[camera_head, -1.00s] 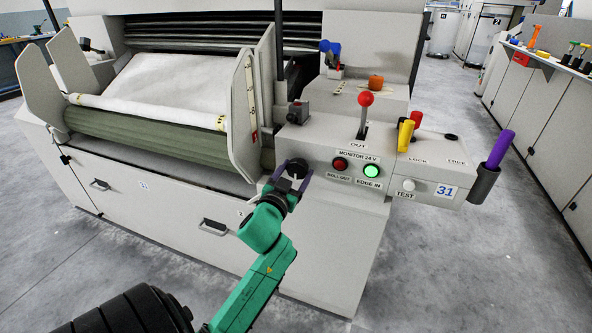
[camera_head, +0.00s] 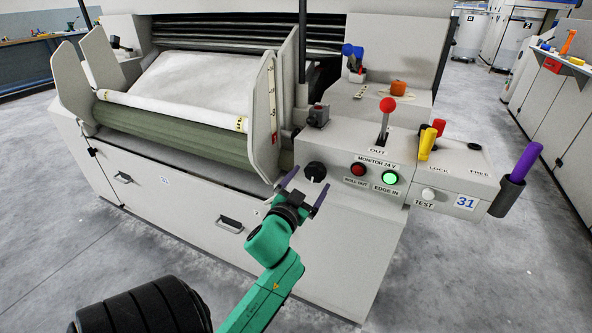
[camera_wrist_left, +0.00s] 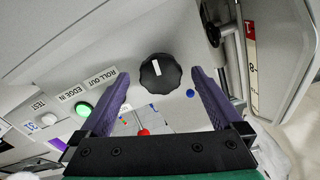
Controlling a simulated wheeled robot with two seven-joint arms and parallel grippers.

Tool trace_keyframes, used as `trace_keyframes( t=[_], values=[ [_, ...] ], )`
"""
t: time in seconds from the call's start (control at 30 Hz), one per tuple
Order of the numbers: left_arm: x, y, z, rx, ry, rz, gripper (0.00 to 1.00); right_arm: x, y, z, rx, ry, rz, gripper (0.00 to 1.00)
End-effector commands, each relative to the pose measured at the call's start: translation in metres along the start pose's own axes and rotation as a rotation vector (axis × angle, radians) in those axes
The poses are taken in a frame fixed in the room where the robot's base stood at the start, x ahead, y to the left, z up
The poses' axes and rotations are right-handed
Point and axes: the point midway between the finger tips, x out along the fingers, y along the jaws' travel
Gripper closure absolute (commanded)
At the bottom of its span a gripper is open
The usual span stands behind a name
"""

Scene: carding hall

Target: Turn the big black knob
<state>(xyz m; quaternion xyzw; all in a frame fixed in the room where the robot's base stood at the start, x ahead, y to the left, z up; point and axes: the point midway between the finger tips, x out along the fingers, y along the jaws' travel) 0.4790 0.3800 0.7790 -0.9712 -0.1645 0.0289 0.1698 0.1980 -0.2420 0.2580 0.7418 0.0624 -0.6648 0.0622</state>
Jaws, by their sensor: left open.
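The big black knob (camera_head: 315,171) is on the front of the machine's control box, left of the red button. It also shows in the left wrist view (camera_wrist_left: 160,73), round and ridged, with a white mark on its face. My left gripper (camera_head: 309,180) is open in front of the knob. In the left wrist view its two purple fingers (camera_wrist_left: 160,80) stand on either side of the knob, with a gap on both sides and nothing between them held. My right gripper is not in view.
Beside the knob are a red button (camera_head: 358,170) and a lit green button (camera_head: 390,177). Above them stands a red-topped lever (camera_head: 387,106). A purple-handled tool (camera_head: 525,161) sits in a holder at the right. A pale side plate (camera_head: 262,115) rises left of the box.

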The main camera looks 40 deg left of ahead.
Motion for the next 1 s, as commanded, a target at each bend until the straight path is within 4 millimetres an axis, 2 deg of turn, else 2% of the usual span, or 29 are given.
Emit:
trace_keyframes(
  t=[0.2, 0.3, 0.4, 0.53, 1.0],
  values=[
    [-0.062, 0.000, 0.003, -0.002, -0.008, -0.001, 0.00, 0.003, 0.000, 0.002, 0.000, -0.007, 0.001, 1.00],
    [-0.087, 0.000, 0.003, -0.001, -0.006, -0.001, 0.00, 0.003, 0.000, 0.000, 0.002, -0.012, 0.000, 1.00],
    [-0.103, 0.001, 0.003, -0.001, -0.005, 0.000, 0.00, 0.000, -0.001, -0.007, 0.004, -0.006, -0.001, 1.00],
    [-0.112, 0.000, 0.001, 0.001, -0.002, 0.000, 0.00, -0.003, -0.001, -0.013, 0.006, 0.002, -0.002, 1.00],
    [-0.112, 0.000, 0.000, 0.001, 0.000, 0.000, 0.00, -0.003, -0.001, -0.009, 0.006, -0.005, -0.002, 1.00]
  ],
)
